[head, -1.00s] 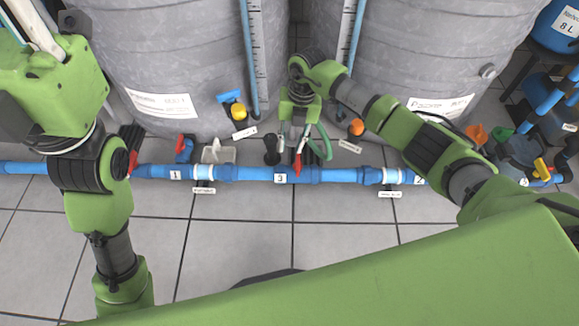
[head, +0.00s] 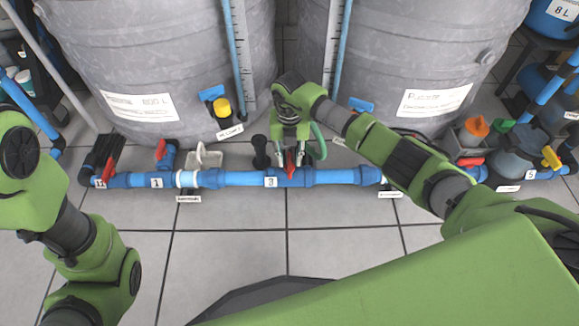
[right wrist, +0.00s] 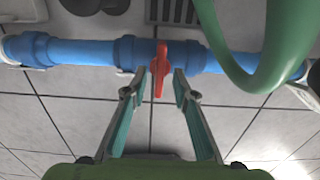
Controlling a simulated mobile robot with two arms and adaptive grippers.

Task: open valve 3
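Valve 3 is on the blue pipe (head: 325,178) beside the label "3" (head: 271,181). Its red handle (head: 291,163) is partly hidden by my right gripper in the head view. In the right wrist view the red handle (right wrist: 161,72) lies across the pipe (right wrist: 85,52). My right gripper (head: 291,156) is over the handle. In the right wrist view its fingers (right wrist: 160,78) are apart, one on each side of the handle, with gaps visible. My left arm shows at the left of the head view, but its gripper is out of the picture.
Two grey tanks (head: 165,60) (head: 405,60) stand behind the pipe. Other red handles (head: 108,158) (head: 161,149) are to the left. A green hose (right wrist: 245,75) curves close to the right finger. The tiled floor (head: 230,240) before the pipe is clear.

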